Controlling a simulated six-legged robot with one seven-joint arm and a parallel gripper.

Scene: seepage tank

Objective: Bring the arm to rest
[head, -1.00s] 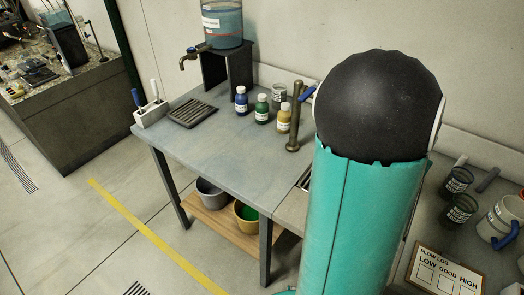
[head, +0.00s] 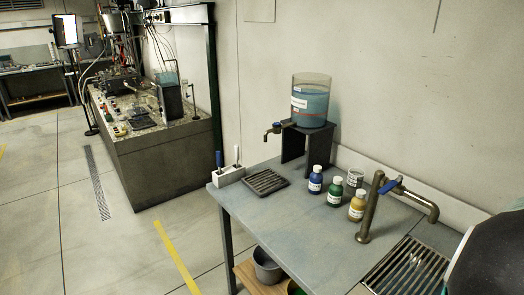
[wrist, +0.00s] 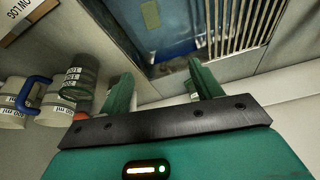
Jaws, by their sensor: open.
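In the wrist view my gripper (wrist: 163,88) is open, its two green fingers spread with nothing between them. Beyond the fingers lie a blue-grey surface and a slatted metal grate (wrist: 245,22). In the head view a dark and teal part of my arm shows at the lower right edge, and my gripper is out of that picture.
A grey table (head: 290,222) holds a water tank (head: 310,102) on a stand, a drip grate (head: 267,182), blue (head: 315,180), green (head: 335,191) and yellow (head: 357,205) bottles, and a metal tap (head: 368,205). Labelled containers (wrist: 77,85) stand left in the wrist view.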

